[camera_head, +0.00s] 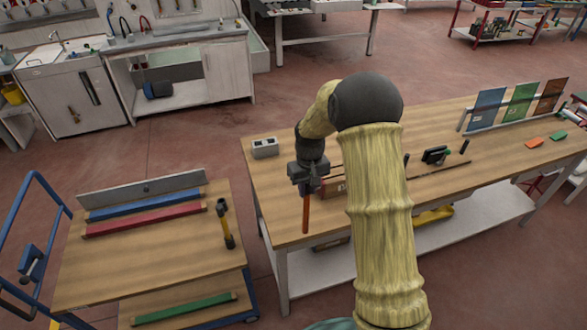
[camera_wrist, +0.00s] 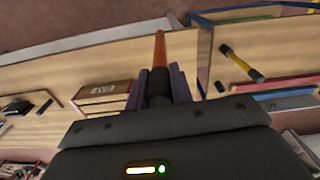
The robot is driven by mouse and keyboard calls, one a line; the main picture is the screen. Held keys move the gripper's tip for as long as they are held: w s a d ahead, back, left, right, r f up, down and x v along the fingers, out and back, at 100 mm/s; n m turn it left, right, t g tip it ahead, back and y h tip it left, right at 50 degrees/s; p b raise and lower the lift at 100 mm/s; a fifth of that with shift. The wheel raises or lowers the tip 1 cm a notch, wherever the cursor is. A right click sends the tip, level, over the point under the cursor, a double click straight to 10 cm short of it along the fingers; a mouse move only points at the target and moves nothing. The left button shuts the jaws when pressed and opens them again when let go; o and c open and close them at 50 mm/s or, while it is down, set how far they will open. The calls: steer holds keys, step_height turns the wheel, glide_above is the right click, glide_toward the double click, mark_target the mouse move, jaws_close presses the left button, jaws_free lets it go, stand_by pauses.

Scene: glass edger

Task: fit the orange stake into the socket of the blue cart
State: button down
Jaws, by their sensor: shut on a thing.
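The orange stake (camera_head: 306,216) hangs roughly upright below my gripper (camera_head: 307,184), which is shut on its upper part. In the head view the stake appears over the left end of the long workbench, apart from the cart. The wrist view shows the stake (camera_wrist: 160,50) sticking out between the fingers of my gripper (camera_wrist: 159,88). The blue cart (camera_head: 140,266) stands at the left, with a wooden top and blue tubular handle. I cannot make out its socket clearly.
The workbench (camera_head: 275,195) holds a grey block (camera_head: 265,148) and a box (camera_wrist: 103,91). A floor gap separates bench and cart.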

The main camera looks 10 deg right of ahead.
steer(key=s+d+f+m+b, duration=0.1)
steer(key=s+d+f+b, duration=0.2)
steer(key=f, duration=0.5)
steer(key=s+d+f+m+b, duration=0.1)
steer(key=s+d+f+b, duration=0.2)
steer(key=f, duration=0.6)
steer(key=s+d+f+m+b, duration=0.1)
steer(key=s+d+f+b, duration=0.2)
steer(key=f, duration=0.5)
steer(key=shift+d+f+b, duration=0.35)
steer(key=shift+d+b, duration=0.2)
steer(key=shift+d, duration=0.35)
steer(key=shift+w, duration=0.1)
